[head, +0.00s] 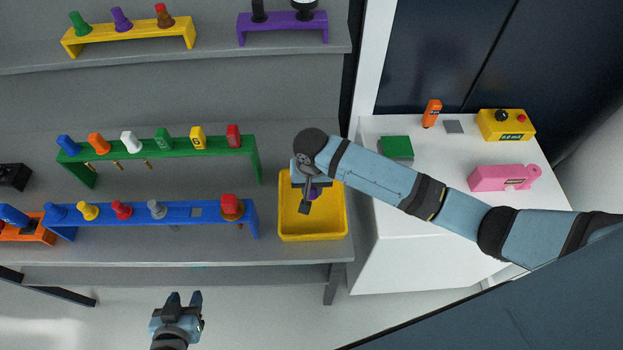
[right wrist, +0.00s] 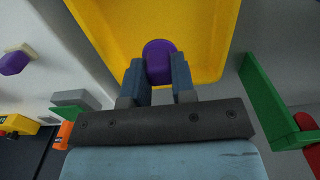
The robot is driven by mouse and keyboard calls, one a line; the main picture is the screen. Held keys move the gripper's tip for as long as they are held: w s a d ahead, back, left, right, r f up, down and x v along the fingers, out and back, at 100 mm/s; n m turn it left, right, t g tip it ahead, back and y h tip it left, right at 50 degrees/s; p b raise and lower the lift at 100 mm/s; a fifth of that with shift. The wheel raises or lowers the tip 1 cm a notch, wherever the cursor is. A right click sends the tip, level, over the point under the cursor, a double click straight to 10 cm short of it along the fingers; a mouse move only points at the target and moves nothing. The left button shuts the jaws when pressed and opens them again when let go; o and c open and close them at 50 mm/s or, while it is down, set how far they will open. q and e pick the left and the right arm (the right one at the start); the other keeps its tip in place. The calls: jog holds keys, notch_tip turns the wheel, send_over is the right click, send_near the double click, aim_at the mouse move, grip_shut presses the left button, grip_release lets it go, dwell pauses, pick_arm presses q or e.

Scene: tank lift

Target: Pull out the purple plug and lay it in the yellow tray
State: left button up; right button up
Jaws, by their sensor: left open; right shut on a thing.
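The purple plug (right wrist: 158,62) is between the fingers of my right gripper (right wrist: 158,82), which is shut on it. The tray (right wrist: 215,70) fills the upper middle of the right wrist view. I cannot tell whether the plug touches the tray floor. My left gripper (head: 184,299) is open and empty in front of the shelf.
Left of the tray are a blue rack (head: 180,228) with several coloured plugs and one empty square place, and a green rack (head: 205,154) behind it. A white table (head: 390,250) at right holds a green block (head: 396,147), a yellow box (head: 506,125) and a pink item (head: 500,179).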

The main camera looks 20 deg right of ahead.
aim_at(312, 199)
jog(key=shift+f, duration=3.2)
jog(key=o, duration=1)
notch_tip(312, 199, up, 14)
jog(key=shift+f+b, duration=0.1)
jog(key=shift+b, duration=0.6)
